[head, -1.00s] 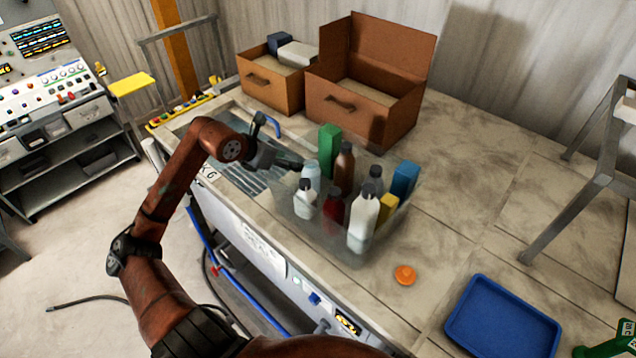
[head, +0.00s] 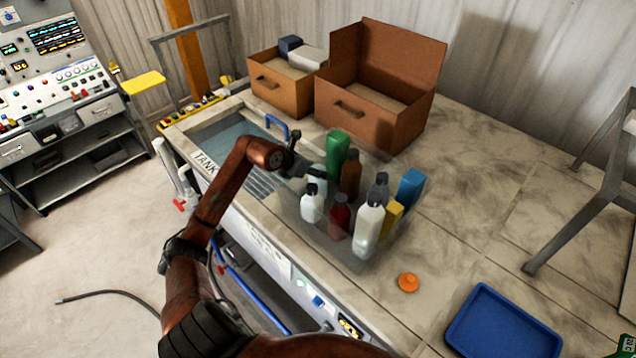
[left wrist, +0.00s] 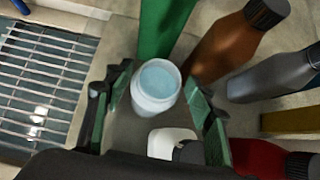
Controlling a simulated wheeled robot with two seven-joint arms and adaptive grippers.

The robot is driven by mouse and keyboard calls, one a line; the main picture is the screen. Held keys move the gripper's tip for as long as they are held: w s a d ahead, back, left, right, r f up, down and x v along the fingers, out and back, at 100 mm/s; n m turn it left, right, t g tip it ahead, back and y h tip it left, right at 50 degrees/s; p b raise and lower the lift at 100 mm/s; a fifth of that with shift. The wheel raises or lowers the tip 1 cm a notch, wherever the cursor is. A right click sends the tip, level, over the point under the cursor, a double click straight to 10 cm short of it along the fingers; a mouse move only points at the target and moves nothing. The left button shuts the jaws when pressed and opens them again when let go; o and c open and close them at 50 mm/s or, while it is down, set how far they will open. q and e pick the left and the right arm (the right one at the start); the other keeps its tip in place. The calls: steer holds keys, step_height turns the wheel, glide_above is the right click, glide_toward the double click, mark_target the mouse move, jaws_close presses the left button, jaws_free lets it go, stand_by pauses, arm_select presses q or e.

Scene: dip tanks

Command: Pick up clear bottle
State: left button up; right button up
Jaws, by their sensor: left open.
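The clear bottle (left wrist: 158,85), pale and bluish with a round open-looking top, stands upright in the left wrist view between my gripper's two fingers. In the head view it (head: 318,180) stands at the left side of a transparent bin (head: 356,262), partly hidden by other bottles and my gripper. My left gripper (head: 308,171) is open, with one finger on each side of the bottle's upper part in the left wrist view (left wrist: 156,108). I cannot tell whether the fingers touch it. My right gripper is not in view.
A green container (head: 338,150), brown bottle (head: 350,175), white bottles (head: 368,230), a red bottle (head: 339,218) and blue box (head: 411,188) crowd the bin. A tank (head: 225,140) lies left. Cardboard-coloured boxes (head: 385,120) stand behind; an orange cap (head: 408,282) and blue tray (head: 503,322) lie right.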

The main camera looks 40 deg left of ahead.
arm_select(q)
steer(key=shift+x, duration=0.9)
steer(key=shift+s, duration=0.1)
jaws_close()
